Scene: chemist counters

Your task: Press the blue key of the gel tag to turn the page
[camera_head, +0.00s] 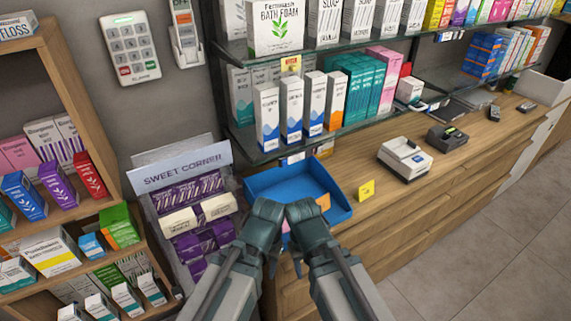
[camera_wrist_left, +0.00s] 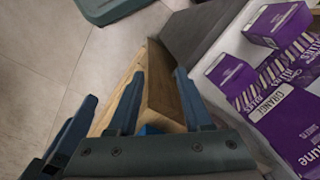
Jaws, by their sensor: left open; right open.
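Small white tags sit on the shelf edges in the head view: one low tag (camera_head: 292,160) under the white boxes, one farther right (camera_head: 436,105) and one on the upper shelf edge (camera_head: 448,36). I cannot tell which is the gel tag, and no blue key can be made out. My left gripper (camera_head: 264,214) is in front of the blue tray, below the low tag and apart from it. Its spread, empty fingers show in the left wrist view (camera_wrist_left: 159,78). My right gripper (camera_head: 303,214) is close beside it; its fingers are mostly hidden in the head view.
The blue tray (camera_head: 268,184) sits on the wooden counter (camera_head: 418,200). A "Sweet Corner" stand (camera_head: 188,167) with purple packs (camera_wrist_left: 285,117) is close on the left. A card terminal (camera_head: 405,158) stands farther right. A keypad (camera_head: 130,47) hangs on the wall. Open floor (camera_head: 490,240) lies right.

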